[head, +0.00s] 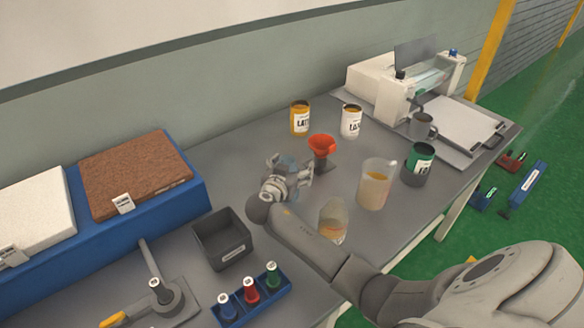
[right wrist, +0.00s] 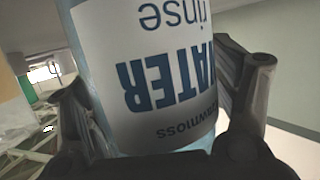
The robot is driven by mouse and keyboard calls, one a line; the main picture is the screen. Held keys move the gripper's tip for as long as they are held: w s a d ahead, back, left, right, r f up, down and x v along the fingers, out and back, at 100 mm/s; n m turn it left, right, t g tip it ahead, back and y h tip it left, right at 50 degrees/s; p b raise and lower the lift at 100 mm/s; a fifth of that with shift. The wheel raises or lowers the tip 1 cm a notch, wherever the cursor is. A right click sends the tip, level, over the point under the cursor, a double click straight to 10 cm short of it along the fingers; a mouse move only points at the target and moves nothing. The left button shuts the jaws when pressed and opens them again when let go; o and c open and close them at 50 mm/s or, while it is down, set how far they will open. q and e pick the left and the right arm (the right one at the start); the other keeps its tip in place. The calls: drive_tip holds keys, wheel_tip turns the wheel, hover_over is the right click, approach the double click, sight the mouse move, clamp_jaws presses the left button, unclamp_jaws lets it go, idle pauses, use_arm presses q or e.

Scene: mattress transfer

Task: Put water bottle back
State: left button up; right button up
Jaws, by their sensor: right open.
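The water bottle (right wrist: 150,75) fills the middle of the right wrist view, with a white label reading WATER rinse upside down. My right gripper (right wrist: 166,78) is open, with one finger on each side of the bottle; I cannot tell whether they touch it. In the head view my right gripper (head: 296,176) is over the middle of the table, and only a pale blue bit of the bottle (head: 284,163) shows behind it. The bottle's base is hidden. My left gripper is not in view.
Close by stand a red funnel (head: 321,146), a beaker of yellowish liquid (head: 375,184), a second clear vessel (head: 333,220) beside my forearm and a dark open bin (head: 222,240). Yellow (head: 300,118), white (head: 351,122) and green (head: 419,164) labelled cans stand further right and back.

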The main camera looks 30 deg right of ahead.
drive_tip(key=shift+r, duration=0.15)
drive_tip(key=p+v, duration=0.2)
drive_tip(key=v, duration=0.5)
drive_tip(key=shift+s, duration=0.2)
drive_tip(key=shift+a+r, duration=0.1)
drive_tip(key=shift+a, duration=0.05)
